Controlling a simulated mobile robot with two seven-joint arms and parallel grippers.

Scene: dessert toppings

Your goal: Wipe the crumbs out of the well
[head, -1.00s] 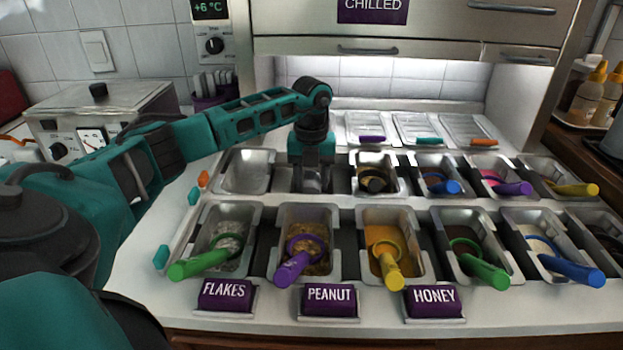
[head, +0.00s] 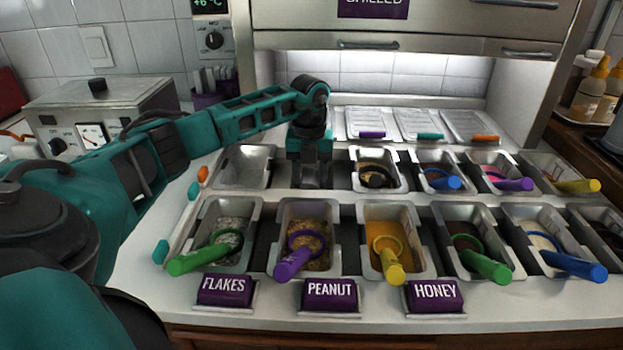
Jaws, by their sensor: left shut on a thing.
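My left gripper (head: 310,173) points down into the well, a slot in the back row between the empty metal pan (head: 244,167) and the pan with the black-handled scoop (head: 377,178). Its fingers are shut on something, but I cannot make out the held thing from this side. The gripper covers most of the well, so its floor is largely hidden and I cannot see any crumbs. My right gripper is not in view.
The front row holds topping pans with scoops, behind the signs FLAKES (head: 224,290), PEANUT (head: 330,294) and HONEY (head: 434,296). Scoop handles stick out over the front edge. Lids (head: 418,124) lie behind the back row, under the chilled cabinet (head: 400,25).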

